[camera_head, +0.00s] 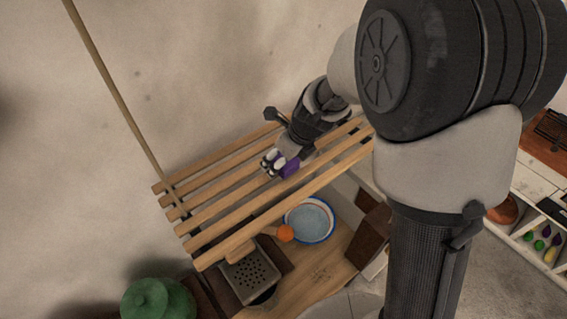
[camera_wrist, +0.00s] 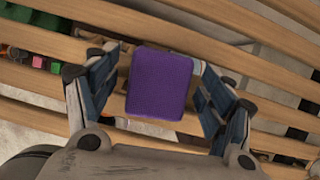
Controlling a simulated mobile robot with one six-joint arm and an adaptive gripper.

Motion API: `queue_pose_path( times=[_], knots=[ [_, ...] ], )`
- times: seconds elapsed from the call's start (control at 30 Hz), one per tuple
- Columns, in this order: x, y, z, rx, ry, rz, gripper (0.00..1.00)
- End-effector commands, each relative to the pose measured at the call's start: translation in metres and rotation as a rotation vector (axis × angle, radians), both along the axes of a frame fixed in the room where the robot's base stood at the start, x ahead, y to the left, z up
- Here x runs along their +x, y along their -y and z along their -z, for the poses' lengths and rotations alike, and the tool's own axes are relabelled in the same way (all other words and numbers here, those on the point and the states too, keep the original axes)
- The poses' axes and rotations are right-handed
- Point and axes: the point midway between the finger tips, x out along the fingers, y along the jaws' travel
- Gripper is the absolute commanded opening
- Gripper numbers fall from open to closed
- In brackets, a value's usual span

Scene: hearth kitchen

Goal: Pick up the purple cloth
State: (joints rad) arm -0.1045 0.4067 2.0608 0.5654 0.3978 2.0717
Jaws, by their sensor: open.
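The purple cloth (camera_wrist: 160,84) is a small, folded, block-like piece between the two open fingers of my gripper (camera_wrist: 160,100) in the wrist view. A gap shows on each side of it, narrower on the left. It appears to lie on the wooden slatted rack (camera_head: 225,206). In the head view the cloth (camera_head: 290,168) is partly hidden by my gripper (camera_head: 276,164), which reaches down over the slats. The cloth's underside is hidden.
Below the rack are a blue-rimmed bowl (camera_head: 309,221), an orange round thing (camera_head: 286,233), a metal grater-like box (camera_head: 250,274) and a green lidded pot (camera_head: 157,301). A thin wooden pole (camera_head: 118,92) stands at the rack's left end. The left slats are bare.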

Motion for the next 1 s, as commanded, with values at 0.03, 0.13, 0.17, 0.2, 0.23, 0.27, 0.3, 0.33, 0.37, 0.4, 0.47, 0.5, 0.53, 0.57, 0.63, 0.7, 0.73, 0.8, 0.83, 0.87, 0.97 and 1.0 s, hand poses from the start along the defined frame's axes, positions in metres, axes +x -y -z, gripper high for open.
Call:
queue_pose_path(
  times=[0.03,0.13,0.17,0.2,0.23,0.27,0.3,0.33,0.37,0.4,0.47,0.5,0.53,0.57,0.63,0.7,0.73,0.8,0.83,0.87,0.97,1.0],
  knots=[
    [0.0003,0.0,-0.0012,0.0,0.001,0.0,0.75],
    [0.0003,0.0002,-0.0016,0.0,0.001,0.0,0.74],
    [0.0002,0.0002,-0.0017,0.0,0.001,0.0,0.72],
    [0.0002,0.0002,-0.0017,0.0,0.001,0.0,0.69],
    [0.0002,0.0002,-0.0017,0.0,0.001,0.0,0.67],
    [0.0002,0.0002,-0.0017,0.0,0.001,0.0,0.65],
    [0.0002,0.0002,-0.0017,0.0,0.001,0.0,0.62],
    [0.0001,0.0003,-0.0017,0.0,0.001,0.0,0.6],
    [0.0001,0.0003,-0.0017,0.0,0.001,0.0,0.58],
    [0.0001,0.0003,-0.0017,0.0,0.001,0.0,0.56],
    [0.0001,0.0003,-0.0017,0.0,0.001,0.0,0.52],
    [0.0001,0.0003,-0.0017,0.0,0.001,0.001,0.49],
    [0.0002,0.0002,-0.0017,0.0,0.001,0.001,0.47],
    [0.0001,0.0003,-0.0017,0.0,0.001,0.0,0.45],
    [0.0001,0.0003,-0.0018,0.0,0.001,0.001,0.4],
    [0.0001,0.0003,-0.0017,0.0,0.001,0.0,0.36],
    [0.0001,0.0003,-0.0018,0.0,0.001,0.0,0.34],
    [0.0003,0.0003,-0.0018,0.0,0.001,0.001,0.31],
    [0.0003,0.0003,-0.0018,0.0,0.001,0.001,0.31],
    [0.0003,0.0003,-0.0018,0.0,0.001,0.001,0.31],
    [0.0002,0.0002,-0.002,0.0,0.001,0.0,0.31],
    [0.0002,0.0002,-0.0025,0.001,0.002,0.0,0.31]
  ],
)
